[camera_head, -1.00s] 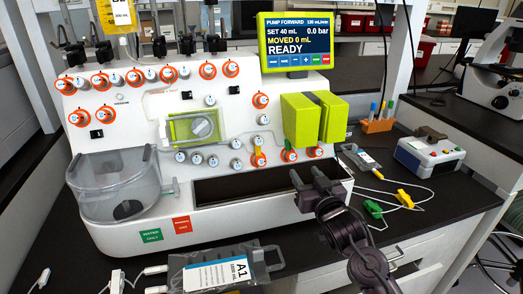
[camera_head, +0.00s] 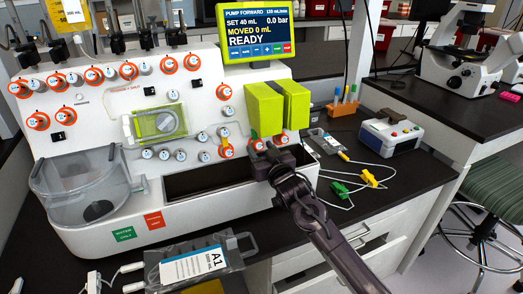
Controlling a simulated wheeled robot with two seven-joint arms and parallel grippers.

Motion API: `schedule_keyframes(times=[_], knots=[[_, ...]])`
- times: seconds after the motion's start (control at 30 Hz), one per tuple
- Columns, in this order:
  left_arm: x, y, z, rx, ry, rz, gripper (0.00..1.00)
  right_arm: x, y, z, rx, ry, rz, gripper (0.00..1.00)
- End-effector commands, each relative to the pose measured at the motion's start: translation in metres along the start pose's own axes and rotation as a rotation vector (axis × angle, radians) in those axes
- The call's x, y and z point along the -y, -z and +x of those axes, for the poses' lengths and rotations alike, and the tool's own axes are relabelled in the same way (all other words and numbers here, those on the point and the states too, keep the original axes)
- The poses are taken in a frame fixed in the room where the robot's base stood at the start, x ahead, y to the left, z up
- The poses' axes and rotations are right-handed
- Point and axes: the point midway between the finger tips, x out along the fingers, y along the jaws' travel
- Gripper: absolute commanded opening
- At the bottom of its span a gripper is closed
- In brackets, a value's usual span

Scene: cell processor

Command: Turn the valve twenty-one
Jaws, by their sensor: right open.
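The white cell processor (camera_head: 210,105) carries several small round valve knobs, many with orange rings. Their numbers are too small to read, so I cannot tell which is valve twenty-one. In the lower row, an orange-ringed valve with a yellow handle (camera_head: 225,145) and an orange-ringed valve (camera_head: 256,146) sit just left of and behind my right gripper (camera_head: 273,152). The gripper is open and empty, in front of the panel under the lime-green pump block (camera_head: 265,110). It hides part of the lower row's right end. My left gripper is not in view.
A dark trough (camera_head: 210,181) and a clear basin (camera_head: 80,190) are at the machine's front. Bag A1 (camera_head: 195,265) lies in front. Right of the machine are a grey device (camera_head: 390,133) and tubing with green (camera_head: 339,187) and yellow (camera_head: 370,178) clips. The screen (camera_head: 257,40) reads READY.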

Motion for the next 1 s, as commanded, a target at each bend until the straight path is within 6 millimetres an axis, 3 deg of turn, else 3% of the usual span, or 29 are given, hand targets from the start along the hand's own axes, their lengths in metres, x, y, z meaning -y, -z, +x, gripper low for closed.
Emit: schedule_keyframes(times=[0.23, 0.57, 0.8, 1.0], knots=[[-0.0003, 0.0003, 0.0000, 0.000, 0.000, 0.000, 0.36, 0.0003, 0.0001, 0.0002, 0.000, 0.001, 0.000, 0.43], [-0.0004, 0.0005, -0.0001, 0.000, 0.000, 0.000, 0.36, 0.0002, 0.0001, 0.0001, 0.000, 0.001, 0.000, 0.01], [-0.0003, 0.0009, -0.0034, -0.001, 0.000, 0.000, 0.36, -0.0018, 0.0011, 0.0002, 0.000, 0.049, -0.116, 0.01], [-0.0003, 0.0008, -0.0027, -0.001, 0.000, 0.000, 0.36, -0.0011, 0.0004, 0.0002, -0.001, 0.050, -0.116, 0.01]])
